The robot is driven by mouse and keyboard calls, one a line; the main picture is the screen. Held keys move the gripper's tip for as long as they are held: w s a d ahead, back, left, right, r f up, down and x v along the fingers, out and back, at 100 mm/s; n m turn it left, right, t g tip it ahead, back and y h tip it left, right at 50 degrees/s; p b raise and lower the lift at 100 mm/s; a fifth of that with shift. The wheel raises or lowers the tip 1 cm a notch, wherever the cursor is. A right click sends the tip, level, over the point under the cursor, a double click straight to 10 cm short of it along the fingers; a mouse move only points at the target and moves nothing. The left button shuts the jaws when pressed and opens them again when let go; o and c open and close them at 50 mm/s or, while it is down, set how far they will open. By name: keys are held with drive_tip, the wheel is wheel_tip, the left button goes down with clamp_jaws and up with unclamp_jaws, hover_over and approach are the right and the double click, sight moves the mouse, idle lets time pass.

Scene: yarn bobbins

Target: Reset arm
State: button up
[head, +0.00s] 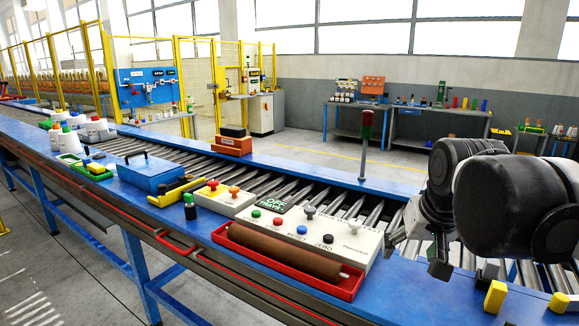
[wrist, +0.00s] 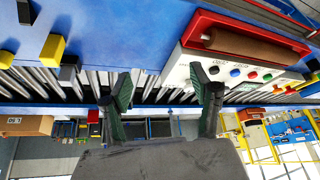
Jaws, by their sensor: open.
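My arm reaches in from the right in the head view. My gripper (head: 418,252) hangs above the roller conveyor, just right of the white control panel (head: 322,228). In the wrist view, which shows the scene upside down, its two dark fingers (wrist: 161,86) stand wide apart with nothing between them. The control panel (wrist: 228,76) lies to the right of the fingers there. A red tray (head: 290,277) holding a brown roller (head: 280,252) lies in front of the panel; both also show in the wrist view.
Yellow blocks (head: 495,297) stand at the near right edge; dark blocks (wrist: 68,71) are near them in the wrist view. A signal post with a red top (head: 366,132) rises behind the panel. A blue box (head: 150,172) and white bobbins (head: 95,130) sit farther left.

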drive_tip(key=s+a+f+n+t, duration=0.1)
drive_tip(key=s+a+f, duration=0.2)
drive_tip(key=s+f, duration=0.6)
drive_tip(key=shift+s+t, duration=0.3)
drive_tip(key=shift+s, duration=1.15)
drive_tip(key=shift+c, duration=0.4)
